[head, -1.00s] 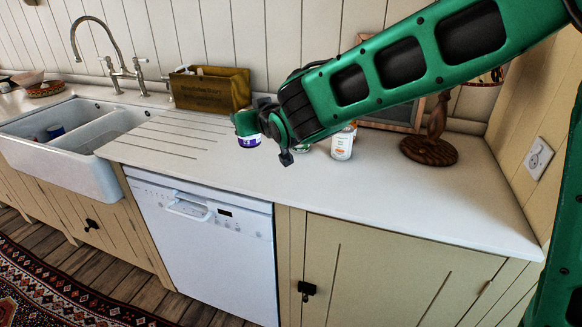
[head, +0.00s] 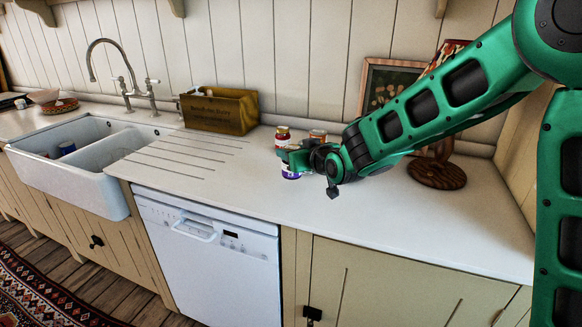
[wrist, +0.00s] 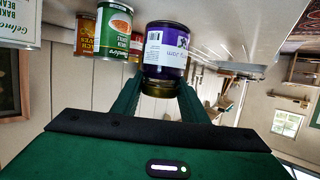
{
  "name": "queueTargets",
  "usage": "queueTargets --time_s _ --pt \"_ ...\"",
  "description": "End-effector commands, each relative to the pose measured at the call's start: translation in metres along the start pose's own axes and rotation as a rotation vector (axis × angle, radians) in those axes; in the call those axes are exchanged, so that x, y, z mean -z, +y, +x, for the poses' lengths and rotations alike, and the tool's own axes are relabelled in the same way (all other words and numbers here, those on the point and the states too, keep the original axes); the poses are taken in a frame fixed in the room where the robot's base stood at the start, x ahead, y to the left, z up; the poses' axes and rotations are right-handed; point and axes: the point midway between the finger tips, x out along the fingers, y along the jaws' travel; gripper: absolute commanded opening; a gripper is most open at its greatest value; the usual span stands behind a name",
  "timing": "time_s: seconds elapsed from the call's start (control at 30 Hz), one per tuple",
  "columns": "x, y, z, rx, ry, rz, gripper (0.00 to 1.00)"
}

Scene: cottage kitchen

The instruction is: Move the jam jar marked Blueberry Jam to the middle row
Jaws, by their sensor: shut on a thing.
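The jam jar (wrist: 167,52) has a purple label, a white panel and a gold lid. Only "y Jam" is readable, upside down, in the wrist view. My gripper (wrist: 160,90) is shut on it around the lid end. In the head view, my gripper (head: 284,160) is over the counter, and the jar's purple label (head: 290,171) shows just below the fingers. I cannot tell whether the jar touches the counter. Close by stand a red-lidded jar (head: 282,136), a green-and-white can (wrist: 115,32) and an orange can (wrist: 86,36). The arm hides much of this group.
A wooden box (head: 220,112) stands behind the grooved drainer, left of the jars. A wooden lamp base (head: 437,174) and a picture frame (head: 387,85) are on the right, behind my arm. The white counter (head: 400,222) is clear in front. The sink (head: 70,185) is far left.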

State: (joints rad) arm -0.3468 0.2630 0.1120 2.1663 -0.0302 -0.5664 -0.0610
Motion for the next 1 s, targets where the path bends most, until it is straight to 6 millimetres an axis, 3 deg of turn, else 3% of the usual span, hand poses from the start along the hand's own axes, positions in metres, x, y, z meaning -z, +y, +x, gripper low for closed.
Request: queueTargets --time_s 0.27,0.5,0.83,0.87,0.93,1.0 --pt "-0.012 0.010 0.005 0.001 0.000 0.000 0.07" --pt "-0.041 0.010 0.013 0.000 0.000 -0.001 0.07" --pt "-0.044 0.010 0.014 0.000 0.002 -0.001 0.07" --pt "-0.045 0.010 0.014 0.000 0.000 -0.001 0.42" --pt "-0.045 0.010 0.014 0.000 0.000 -0.001 0.58" --pt "-0.045 0.010 0.014 0.000 0.000 -0.001 0.58"
